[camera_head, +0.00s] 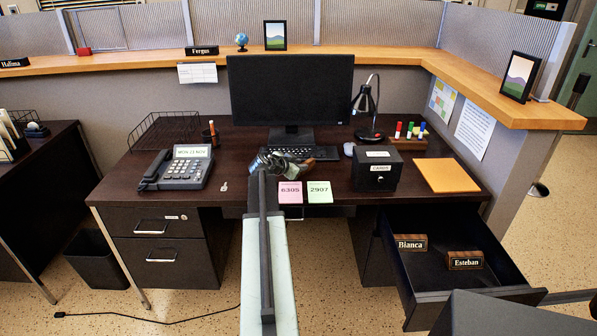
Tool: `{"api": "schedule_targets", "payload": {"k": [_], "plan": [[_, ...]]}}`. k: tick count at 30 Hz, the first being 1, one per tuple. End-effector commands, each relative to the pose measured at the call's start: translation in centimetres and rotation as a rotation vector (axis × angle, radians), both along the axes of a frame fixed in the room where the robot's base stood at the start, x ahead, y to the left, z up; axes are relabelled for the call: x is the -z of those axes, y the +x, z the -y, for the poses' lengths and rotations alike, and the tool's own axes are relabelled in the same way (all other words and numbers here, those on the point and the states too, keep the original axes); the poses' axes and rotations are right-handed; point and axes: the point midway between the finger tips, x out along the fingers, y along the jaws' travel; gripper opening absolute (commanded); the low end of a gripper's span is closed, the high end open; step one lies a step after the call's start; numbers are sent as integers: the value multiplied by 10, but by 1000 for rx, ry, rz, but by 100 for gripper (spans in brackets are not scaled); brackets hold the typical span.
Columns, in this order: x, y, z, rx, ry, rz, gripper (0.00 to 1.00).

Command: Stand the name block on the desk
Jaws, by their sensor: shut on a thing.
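My gripper (272,162) is over the desk (330,205), in front of the monitor and beside the keyboard. A Bianca name block (411,243) and an Esteban name block (465,260) are in the open right drawer (440,280).
A phone (180,168), wire tray (165,130), pink card (290,192), green card (320,192), CARDS box (377,168), lamp (367,108), marker stand (408,142) and orange folder (448,176) occupy the desk. Its front left is mostly clear, with a small key-like thing (224,186).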

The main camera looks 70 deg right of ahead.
Motion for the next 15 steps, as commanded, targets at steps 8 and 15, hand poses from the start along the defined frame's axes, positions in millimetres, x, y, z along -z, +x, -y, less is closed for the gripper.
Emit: {"api": "schedule_targets", "payload": {"k": [8, 15], "plan": [[-1, -2, 1, 4, 0, 0, 45], [-1, -3, 1, 4, 0, 0, 45]]}}
